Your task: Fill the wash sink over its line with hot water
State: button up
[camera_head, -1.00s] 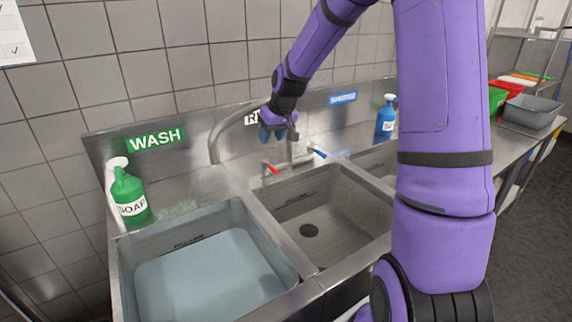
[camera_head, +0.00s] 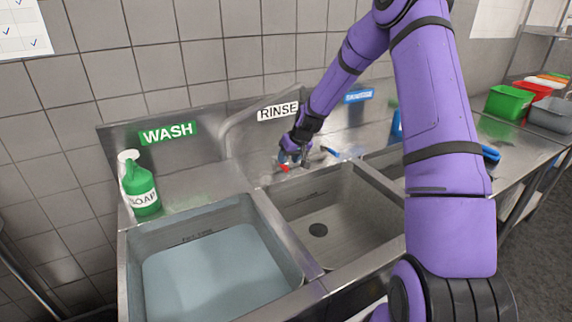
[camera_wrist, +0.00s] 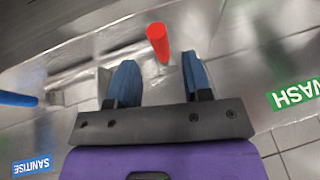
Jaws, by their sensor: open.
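The wash sink (camera_head: 135,262) is at the left in the head view, below the green WASH sign (camera_head: 168,133). It holds blue-grey water (camera_head: 218,270); the dark fill-line mark (camera_head: 197,237) shows on its back wall above the water surface. The curved metal spout (camera_head: 224,145) rises behind the sinks. My gripper (camera_head: 291,158) is at the tap, by the red handle (camera_head: 285,168). In the wrist view my open gripper (camera_wrist: 158,75) has the red handle (camera_wrist: 158,42) between and just beyond its blue fingertips, with no clear contact. The blue handle (camera_head: 330,150) is to the right.
The empty rinse sink (camera_head: 340,225) with a dark drain is beside the wash sink. A green soap bottle (camera_head: 142,190) stands at the back left. Coloured bins (camera_head: 508,102) sit on the far right counter. My arm hides part of the right-hand sink.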

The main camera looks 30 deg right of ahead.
jog(key=shift+x, duration=1.7)
jog(key=shift+a, duration=0.1)
grip_shut()
